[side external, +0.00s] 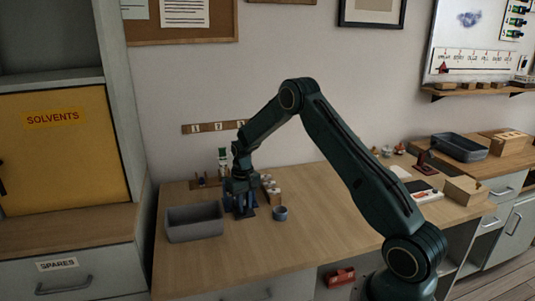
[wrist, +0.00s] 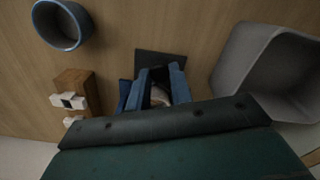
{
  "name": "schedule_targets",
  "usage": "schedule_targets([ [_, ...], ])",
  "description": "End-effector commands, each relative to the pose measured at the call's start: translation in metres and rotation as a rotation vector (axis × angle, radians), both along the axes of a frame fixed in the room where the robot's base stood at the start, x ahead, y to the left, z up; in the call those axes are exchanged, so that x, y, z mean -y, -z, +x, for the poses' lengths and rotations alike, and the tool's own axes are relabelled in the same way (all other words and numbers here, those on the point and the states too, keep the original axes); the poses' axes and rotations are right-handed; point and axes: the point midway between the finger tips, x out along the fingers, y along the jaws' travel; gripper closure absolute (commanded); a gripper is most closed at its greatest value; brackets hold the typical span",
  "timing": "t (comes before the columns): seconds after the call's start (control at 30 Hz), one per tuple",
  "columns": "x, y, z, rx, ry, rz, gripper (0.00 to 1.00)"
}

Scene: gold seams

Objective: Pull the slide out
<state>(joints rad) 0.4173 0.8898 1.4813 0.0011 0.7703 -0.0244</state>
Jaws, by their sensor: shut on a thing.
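My gripper (side external: 240,192) points down over the left part of the wooden table, between the grey bin and the small blue-grey cup. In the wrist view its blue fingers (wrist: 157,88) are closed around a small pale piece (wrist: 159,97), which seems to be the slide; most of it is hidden. A dark square plate (wrist: 160,60) lies on the table just beyond the fingers. Whether the slide is still inside a holder cannot be made out, as the fingers cover it.
An open grey bin (side external: 194,222) stands close to the left, and a round blue-grey cup (side external: 280,213) close to the right. A wooden block with white-topped pieces (side external: 270,190) is just behind. The table's front middle is clear.

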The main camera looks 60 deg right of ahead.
Motion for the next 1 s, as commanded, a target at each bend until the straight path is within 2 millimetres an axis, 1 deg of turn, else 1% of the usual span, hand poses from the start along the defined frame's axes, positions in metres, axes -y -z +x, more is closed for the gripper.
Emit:
schedule_targets([
  [0.03, -0.005, 0.000, -0.004, -0.001, -0.002, 0.002, 1.00],
  [0.3, -0.028, 0.000, -0.025, 0.000, -0.004, 0.002, 1.00],
  [0.5, -0.041, 0.000, -0.039, 0.000, -0.004, 0.002, 1.00],
  [0.63, -0.044, 0.000, -0.042, 0.001, -0.005, 0.003, 1.00],
  [0.9, -0.044, 0.000, -0.042, 0.001, -0.005, 0.003, 1.00],
  [0.93, -0.044, 0.000, -0.042, 0.001, -0.005, 0.003, 0.72],
  [0.97, -0.044, 0.000, -0.042, 0.001, -0.005, 0.003, 0.67],
  [1.0, -0.043, 0.000, -0.042, 0.001, -0.004, 0.002, 0.59],
])
